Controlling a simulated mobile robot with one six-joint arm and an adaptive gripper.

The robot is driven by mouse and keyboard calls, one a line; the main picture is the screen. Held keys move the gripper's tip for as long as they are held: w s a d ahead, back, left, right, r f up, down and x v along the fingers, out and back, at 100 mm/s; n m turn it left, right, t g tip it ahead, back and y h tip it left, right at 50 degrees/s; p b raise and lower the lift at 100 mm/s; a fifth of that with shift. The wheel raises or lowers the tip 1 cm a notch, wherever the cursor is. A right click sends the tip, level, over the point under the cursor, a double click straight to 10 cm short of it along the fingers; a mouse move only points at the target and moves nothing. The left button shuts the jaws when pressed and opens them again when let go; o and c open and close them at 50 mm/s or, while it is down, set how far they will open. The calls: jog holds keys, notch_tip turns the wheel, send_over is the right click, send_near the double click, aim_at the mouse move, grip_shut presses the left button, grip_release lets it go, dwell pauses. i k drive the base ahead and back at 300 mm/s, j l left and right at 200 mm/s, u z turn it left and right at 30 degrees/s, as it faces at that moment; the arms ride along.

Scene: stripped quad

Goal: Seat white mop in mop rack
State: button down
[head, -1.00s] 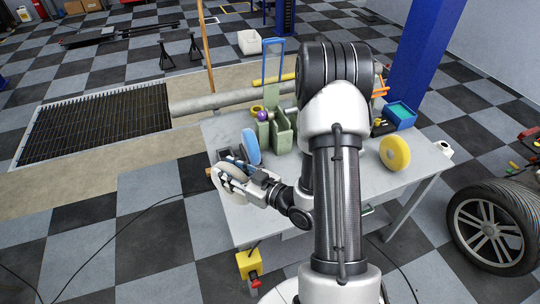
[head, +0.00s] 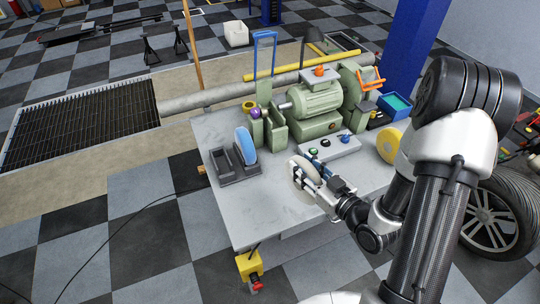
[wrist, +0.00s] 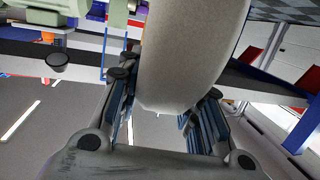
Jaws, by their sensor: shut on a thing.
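The white mop (head: 300,178) is a thick pale disc standing on edge, held in my gripper (head: 318,186) over the right-middle of the bench, in front of the grey control box. The wrist view shows the white mop (wrist: 190,50) between both fingers of my gripper (wrist: 165,105). The mop rack (head: 236,179) is a dark grey slotted holder at the bench's left side. A blue mop (head: 245,146) stands upright in its right part; the left part looks empty. My gripper and the white mop are to the right of the rack, apart from it.
A green polishing machine (head: 312,108) stands at the back of the bench (head: 265,215). A control box (head: 330,147) with buttons lies before it. A yellow mop (head: 390,146) stands at the right, near my arm. The front left of the bench is clear.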

aim_at(228, 166)
jog(key=j+z, duration=0.3)
jog(key=i+j+z, duration=0.1)
jog(key=z, duration=0.2)
jog(key=j, duration=0.65)
jog(key=i+j, duration=0.1)
jog(key=j, duration=0.5)
jog(key=i+j, duration=0.1)
jog(key=j, duration=0.55)
